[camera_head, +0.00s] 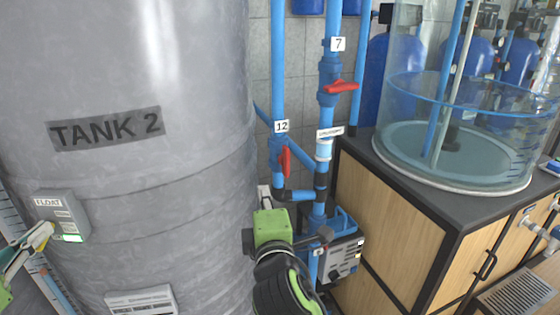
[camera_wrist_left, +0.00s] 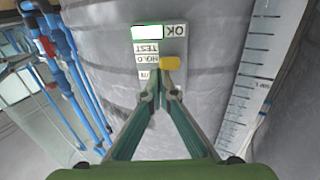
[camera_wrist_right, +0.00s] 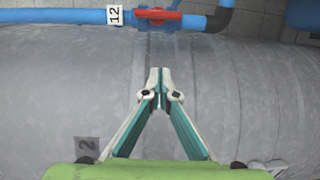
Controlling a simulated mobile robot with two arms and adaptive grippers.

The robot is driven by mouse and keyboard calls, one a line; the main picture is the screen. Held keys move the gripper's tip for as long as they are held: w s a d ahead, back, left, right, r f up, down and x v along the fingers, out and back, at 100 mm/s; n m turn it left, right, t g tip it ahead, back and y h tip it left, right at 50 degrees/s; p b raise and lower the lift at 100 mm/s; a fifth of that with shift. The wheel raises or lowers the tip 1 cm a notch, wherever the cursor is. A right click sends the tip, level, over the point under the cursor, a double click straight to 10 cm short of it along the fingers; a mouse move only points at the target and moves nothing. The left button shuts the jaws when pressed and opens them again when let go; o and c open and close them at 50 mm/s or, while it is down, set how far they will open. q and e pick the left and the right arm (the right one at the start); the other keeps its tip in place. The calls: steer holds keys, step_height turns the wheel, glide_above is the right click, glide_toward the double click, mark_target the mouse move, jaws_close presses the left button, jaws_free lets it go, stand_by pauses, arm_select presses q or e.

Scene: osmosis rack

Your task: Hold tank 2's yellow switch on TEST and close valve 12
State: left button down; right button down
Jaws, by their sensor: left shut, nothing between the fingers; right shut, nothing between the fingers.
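Tank 2 (camera_head: 120,180) is the large grey cylinder at left, with its FLOAT box (camera_head: 72,209). The box (camera_wrist_left: 175,45) shows upside down in the left wrist view, with TEST and HOLD labels and a green-framed lit window. Its yellow switch (camera_wrist_left: 170,63) is beside the HOLD label. My left gripper (camera_head: 48,230) is shut and empty; its tips (camera_wrist_left: 160,90) are close to the switch, contact unclear. Valve 12's red handle (camera_head: 286,160) lies along its blue pipe; it also shows in the right wrist view (camera_wrist_right: 158,14). My right gripper (camera_wrist_right: 158,75) is shut and empty, apart from the handle.
Valve 7's red handle (camera_head: 341,87) is above and right of valve 12. A grey control unit (camera_head: 343,257) is beside my right arm. A wooden cabinet (camera_head: 400,215) carries a clear tank (camera_head: 450,165). A scale strip (camera_wrist_left: 245,90) runs beside the FLOAT box.

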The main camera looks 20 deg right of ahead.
mark_target(286, 162)
steer(key=shift+w+d+r, duration=0.45)
steer(key=shift+w+d, duration=0.75)
steer(key=shift+w, duration=0.25)
steer(key=shift+w+d+r, duration=0.45)
steer(key=shift+w+d, duration=0.7)
steer(key=shift+w, duration=0.25)
steer(key=shift+w+d+r, duration=0.45)
steer(key=shift+w+d, duration=0.75)
steer(key=shift+w, duration=0.25)
